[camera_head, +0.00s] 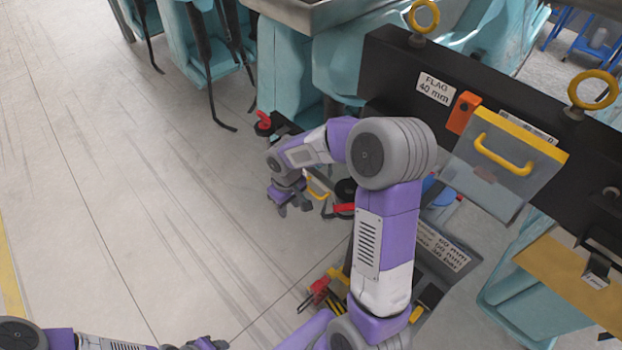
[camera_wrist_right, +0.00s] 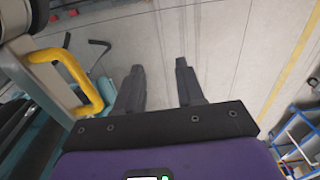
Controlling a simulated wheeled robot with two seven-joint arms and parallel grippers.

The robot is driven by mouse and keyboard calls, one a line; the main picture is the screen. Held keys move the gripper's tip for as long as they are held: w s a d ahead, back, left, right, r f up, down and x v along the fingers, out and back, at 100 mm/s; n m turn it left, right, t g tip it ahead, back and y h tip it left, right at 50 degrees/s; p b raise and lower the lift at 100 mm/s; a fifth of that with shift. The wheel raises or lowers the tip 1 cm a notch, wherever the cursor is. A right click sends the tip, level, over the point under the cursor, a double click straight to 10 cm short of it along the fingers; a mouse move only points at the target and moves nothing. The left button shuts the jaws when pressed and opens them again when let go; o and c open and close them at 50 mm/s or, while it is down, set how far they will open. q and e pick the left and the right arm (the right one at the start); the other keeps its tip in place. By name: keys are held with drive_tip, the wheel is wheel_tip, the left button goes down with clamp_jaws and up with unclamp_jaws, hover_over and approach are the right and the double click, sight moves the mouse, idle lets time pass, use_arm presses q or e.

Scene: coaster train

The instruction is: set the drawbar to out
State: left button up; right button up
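I cannot tell for certain which part is the drawbar. A yellow handle (camera_head: 318,187) shows just right of my right gripper (camera_head: 292,202) in the head view, partly hidden by my right arm. In the right wrist view a large yellow handle (camera_wrist_right: 72,78) on a grey part stands left of the right gripper (camera_wrist_right: 159,66), apart from the fingers. The right fingers are spread, with only floor visible between them. My left gripper (camera_head: 207,343) is at the bottom left edge, too cut off to read its fingers.
A black beam (camera_head: 480,85) with yellow rings carries a clear panel (camera_head: 505,165) with a yellow handle and an orange block (camera_head: 463,112). A red knob (camera_head: 263,120) and teal seats (camera_head: 285,65) stand beyond. Red-handled pieces (camera_head: 318,290) lie below. Floor at left is clear.

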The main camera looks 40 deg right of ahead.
sight(312, 191)
drive_tip(key=d+r+h, duration=0.2)
drive_tip(key=d+r, duration=0.4)
drive_tip(key=r, duration=0.3)
drive_tip(key=f, duration=0.2)
drive_tip(key=d+f, duration=0.1)
drive_tip(key=f, duration=0.4)
drive_tip(key=shift+s+d, duration=0.2)
drive_tip(key=shift+d, duration=0.15)
clamp_jaws()
